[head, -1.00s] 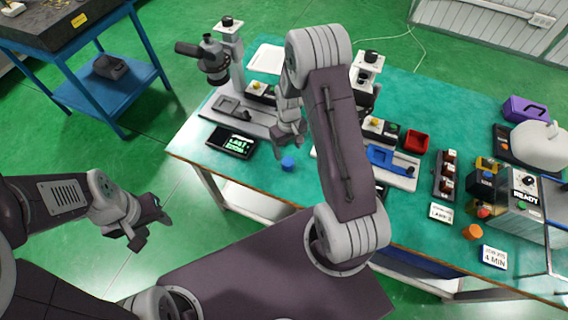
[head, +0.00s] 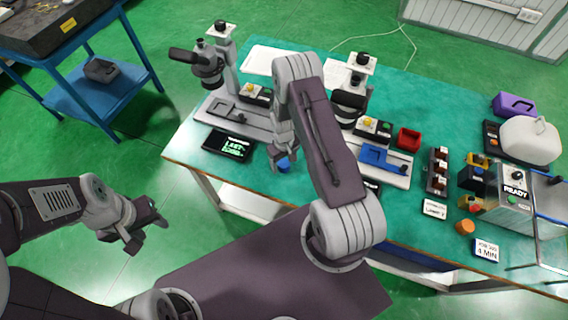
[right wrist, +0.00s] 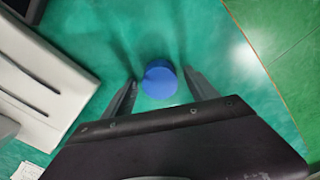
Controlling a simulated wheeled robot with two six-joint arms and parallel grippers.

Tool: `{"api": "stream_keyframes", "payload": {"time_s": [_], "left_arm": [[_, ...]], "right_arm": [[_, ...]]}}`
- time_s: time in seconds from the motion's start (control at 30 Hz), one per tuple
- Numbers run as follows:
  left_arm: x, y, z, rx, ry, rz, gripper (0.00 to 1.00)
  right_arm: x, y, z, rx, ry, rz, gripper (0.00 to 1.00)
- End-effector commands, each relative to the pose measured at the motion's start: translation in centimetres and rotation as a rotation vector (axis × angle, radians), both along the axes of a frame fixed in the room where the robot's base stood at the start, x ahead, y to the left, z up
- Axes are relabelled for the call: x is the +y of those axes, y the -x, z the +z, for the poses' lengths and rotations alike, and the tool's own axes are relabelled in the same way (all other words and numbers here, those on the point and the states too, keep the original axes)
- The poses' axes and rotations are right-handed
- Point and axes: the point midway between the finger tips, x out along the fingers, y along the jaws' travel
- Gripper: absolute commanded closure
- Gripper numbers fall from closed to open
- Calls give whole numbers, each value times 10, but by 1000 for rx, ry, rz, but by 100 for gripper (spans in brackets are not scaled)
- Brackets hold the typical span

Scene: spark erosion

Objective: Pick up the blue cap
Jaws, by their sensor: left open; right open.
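The blue cap (head: 283,164) is a small round piece on the green bench top near its front edge, left of centre in the head view. In the right wrist view the cap (right wrist: 160,79) lies between and just beyond the two dark fingers. My right gripper (right wrist: 160,92) is open, its fingers spread to either side of the cap, with no visible contact. In the head view my right gripper (head: 282,155) hangs right over the cap and partly hides it. My left gripper (head: 148,228) is open and empty, off the bench over the floor at left.
A microscope-like stand (head: 212,62) and a dark display (head: 229,145) stand left of the cap. A red bin (head: 408,139), a blue tool (head: 384,157) and an orange cap (head: 465,227) are to the right. The bench's front edge is close to the blue cap.

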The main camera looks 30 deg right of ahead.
Motion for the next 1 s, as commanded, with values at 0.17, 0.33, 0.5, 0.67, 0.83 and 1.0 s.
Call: {"api": "stream_keyframes", "payload": {"time_s": [0.17,0.33,0.5,0.67,0.83,1.0], "left_arm": [[0,0,0,0,0,0,56],[0,0,0,0,0,0,56],[0,0,0,0,0,0,56],[0,0,-2,0,0,0,56],[0,0,-7,0,0,0,56],[0,0,-13,0,0,0,56]], "right_arm": [[0,0,0,0,0,0,49],[0,0,0,0,0,0,97],[0,0,0,-1,0,0,97],[0,-1,5,-2,1,0,97],[0,-2,29,-6,1,0,97],[10,26,57,0,0,2,97]]}}
